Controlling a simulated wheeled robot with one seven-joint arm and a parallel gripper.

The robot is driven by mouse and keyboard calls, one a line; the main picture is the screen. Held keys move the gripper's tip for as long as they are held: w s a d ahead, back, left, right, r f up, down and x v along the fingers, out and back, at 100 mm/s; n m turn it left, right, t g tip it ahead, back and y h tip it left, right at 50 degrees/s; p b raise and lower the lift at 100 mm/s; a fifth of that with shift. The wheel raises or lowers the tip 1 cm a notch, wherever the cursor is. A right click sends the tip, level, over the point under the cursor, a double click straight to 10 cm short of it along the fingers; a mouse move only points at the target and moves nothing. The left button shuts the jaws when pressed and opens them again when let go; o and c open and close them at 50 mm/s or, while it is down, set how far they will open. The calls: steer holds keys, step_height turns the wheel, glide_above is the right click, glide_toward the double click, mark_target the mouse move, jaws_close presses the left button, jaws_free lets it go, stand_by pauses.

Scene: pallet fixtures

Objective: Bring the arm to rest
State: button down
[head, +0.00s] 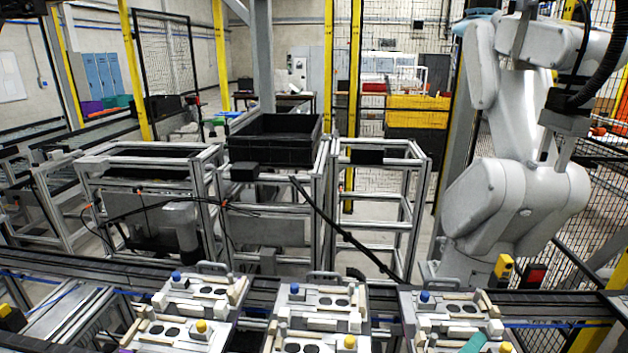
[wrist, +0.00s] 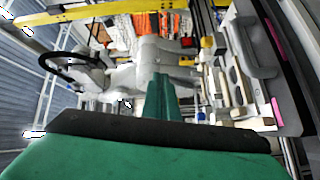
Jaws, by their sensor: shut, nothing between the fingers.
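My gripper (wrist: 160,82) shows in the wrist view as a narrow green finger shape rising from a dark-edged green body. It is shut, with nothing held in it. A pallet fixture (wrist: 265,75) with a grey handle, pale bars and pink strips lies to the right of it in that view, and I see no contact between them. In the head view a teal piece (head: 475,343) shows at the bottom edge over the right pallet fixture (head: 450,308); I cannot tell whether it is part of my gripper. The rest of my arm is not clearly seen.
Other pallet fixtures (head: 198,292) (head: 318,306) with blue and yellow knobs line the conveyor's front. A black crate (head: 275,140) sits on a metal frame behind. A large white robot arm (head: 515,195) stands at the right, near yellow posts and mesh fencing.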

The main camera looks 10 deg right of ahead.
steer(key=s+a+f+n+t+y, duration=0.25)
steer(key=a+f+t+y, duration=0.2)
steer(key=a+f, duration=0.45)
steer(key=s+a+f+n+t+y, duration=0.1)
steer(key=a+f+n+t+y, duration=0.4)
steer(key=a, duration=0.6)
steer(key=s+a+f+m+g+y, duration=0.1)
steer(key=s+a+f+m+y, duration=0.2)
steer(key=s+a, duration=0.6)
steer(key=s+a+f+m+g+y, duration=0.1)
steer(key=s+a+f+m+y, duration=0.2)
steer(key=s, duration=0.9)
steer(key=a+f+m, duration=0.2)
steer(key=a+m, duration=0.2)
steer(key=a, duration=0.1)
steer(key=shift+s+a+g, duration=0.3)
steer(key=shift+a+g, duration=0.05)
steer(key=shift+a, duration=0.05)
steer(key=shift+m+y, duration=0.25)
